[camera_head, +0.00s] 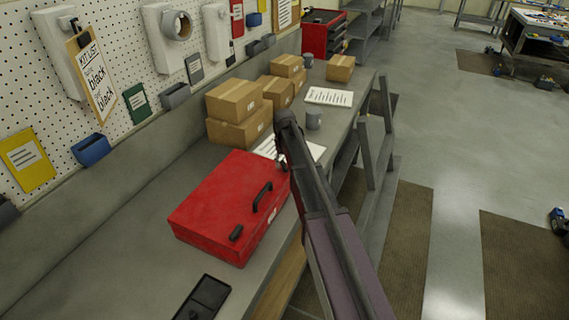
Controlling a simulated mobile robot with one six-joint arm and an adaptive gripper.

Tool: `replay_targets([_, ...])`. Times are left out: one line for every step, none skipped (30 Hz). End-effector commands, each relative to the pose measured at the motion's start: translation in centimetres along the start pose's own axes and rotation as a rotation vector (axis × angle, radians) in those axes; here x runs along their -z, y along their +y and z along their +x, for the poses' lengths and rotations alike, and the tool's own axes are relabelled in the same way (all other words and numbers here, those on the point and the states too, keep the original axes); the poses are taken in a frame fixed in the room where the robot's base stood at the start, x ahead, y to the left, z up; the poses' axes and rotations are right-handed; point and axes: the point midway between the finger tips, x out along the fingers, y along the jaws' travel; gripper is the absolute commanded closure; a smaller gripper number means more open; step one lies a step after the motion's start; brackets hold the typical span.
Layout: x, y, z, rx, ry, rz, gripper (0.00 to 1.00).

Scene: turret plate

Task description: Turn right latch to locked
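A red toolbox (222,200) with a dark carry handle (262,197) lies closed on the grey workbench. A dark latch (236,232) shows at the near left end of its front side. The right latch cannot be made out; the far right end of the box is partly behind my arm. My arm comes in from the bottom right. My gripper (282,160) points down at the far right corner of the toolbox, close to it. It is small and dark here, so contact and finger opening cannot be told.
Cardboard boxes (240,128) stand behind the toolbox on the workbench (110,245). A grey mug (314,119) and paper sheets (328,97) lie beyond my gripper. A black tray (203,299) lies in front. A pegboard wall (110,45) bounds the left; open floor lies right.

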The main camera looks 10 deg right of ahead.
Motion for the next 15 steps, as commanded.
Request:
replay_targets([0.00, 0.00, 0.00, 0.000, 0.000, 0.000, 0.65])
replay_targets([0.00, 0.00, 0.00, 0.000, 0.000, 0.000, 0.74])
replay_targets([0.00, 0.00, 0.00, 0.000, 0.000, 0.000, 0.86])
replay_targets([0.00, 0.00, 0.00, 0.000, 0.000, 0.000, 0.95])
replay_targets([0.00, 0.00, 0.00, 0.000, 0.000, 0.000, 1.00])
replay_targets([0.00, -0.01, 0.00, 0.000, 0.000, 0.000, 1.00])
replay_targets([0.00, -0.01, 0.00, 0.000, 0.000, 0.000, 1.00])
replay_targets([0.00, -0.01, 0.00, 0.000, 0.000, 0.000, 1.00])
replay_targets([-0.01, -0.01, 0.01, 0.000, 0.000, 0.000, 1.00])
replay_targets([-0.01, -0.01, 0.01, 0.000, 0.000, 0.000, 1.00])
replay_targets([-0.01, -0.01, 0.01, 0.000, 0.000, 0.000, 1.00])
replay_targets([-0.01, -0.01, 0.01, 0.000, 0.000, 0.002, 1.00])
replay_targets([-0.01, -0.01, 0.01, 0.000, 0.000, 0.003, 1.00])
replay_targets([-0.01, -0.01, 0.01, 0.000, 0.000, 0.005, 1.00])
replay_targets([-0.01, -0.01, 0.01, 0.000, 0.000, 0.010, 1.00])
